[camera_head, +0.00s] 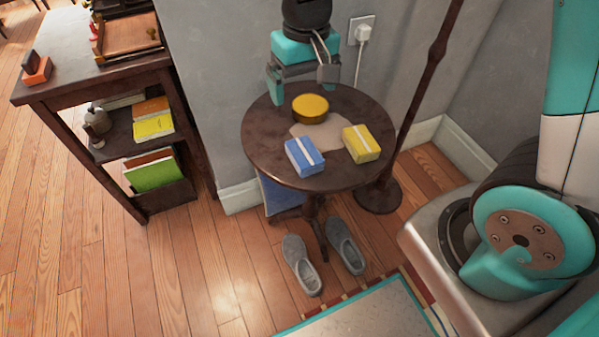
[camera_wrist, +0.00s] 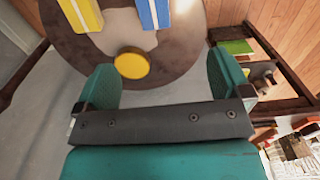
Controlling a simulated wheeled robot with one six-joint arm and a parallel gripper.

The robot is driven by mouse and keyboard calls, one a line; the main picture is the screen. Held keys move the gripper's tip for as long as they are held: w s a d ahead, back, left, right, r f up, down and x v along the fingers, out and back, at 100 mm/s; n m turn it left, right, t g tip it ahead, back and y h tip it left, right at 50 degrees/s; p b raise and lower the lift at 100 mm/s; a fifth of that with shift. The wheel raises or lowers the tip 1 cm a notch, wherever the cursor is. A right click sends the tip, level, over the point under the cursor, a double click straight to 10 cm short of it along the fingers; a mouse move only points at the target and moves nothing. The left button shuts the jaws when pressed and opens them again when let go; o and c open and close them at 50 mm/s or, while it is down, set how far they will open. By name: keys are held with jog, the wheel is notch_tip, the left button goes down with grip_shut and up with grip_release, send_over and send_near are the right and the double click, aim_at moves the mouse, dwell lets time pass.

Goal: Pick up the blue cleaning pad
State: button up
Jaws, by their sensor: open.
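The blue cleaning pad (camera_head: 304,156) with a white stripe lies on the small round dark table (camera_head: 262,160), at its front left. It also shows at the top of the wrist view (camera_wrist: 153,12). A yellow pad (camera_head: 361,144) with a pale stripe lies to its right, and shows in the wrist view (camera_wrist: 80,14). A round yellow tin (camera_head: 310,108) sits farther back on the table. My gripper (camera_head: 302,92) is over the back of the table. Its two teal fingers are apart with nothing between them in the wrist view (camera_wrist: 160,84).
A pale patch (camera_head: 318,138) lies on the tabletop between the pads and the tin. A thin dark pole (camera_head: 418,85) stands right of the table, with the wall behind. A dark shelf (camera_head: 75,85) stands to the left. Grey slippers (camera_head: 300,265) lie on the floor below.

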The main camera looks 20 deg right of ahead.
jog(key=b, duration=0.3)
send_over(305, 152)
jog(key=f, duration=1.3)
jog(key=shift+w+a+f, duration=0.2)
jog(key=shift+a+f, duration=0.05)
jog(key=shift+a, duration=0.05)
jog(key=f, duration=0.1)
jog(key=f+b, duration=0.1)
jog(key=f, duration=0.2)
jog(key=shift+s+d+f, duration=0.1)
jog(key=shift+s+d, duration=0.15)
jog(key=shift+s, duration=0.05)
jog(key=shift+f+b, duration=0.3)
jog(key=shift+f, duration=0.25)
jog(key=c, duration=1)
jog(key=shift+r, duration=0.1)
notch_tip(305, 152, up, 20)
jog(key=p, duration=0.5)
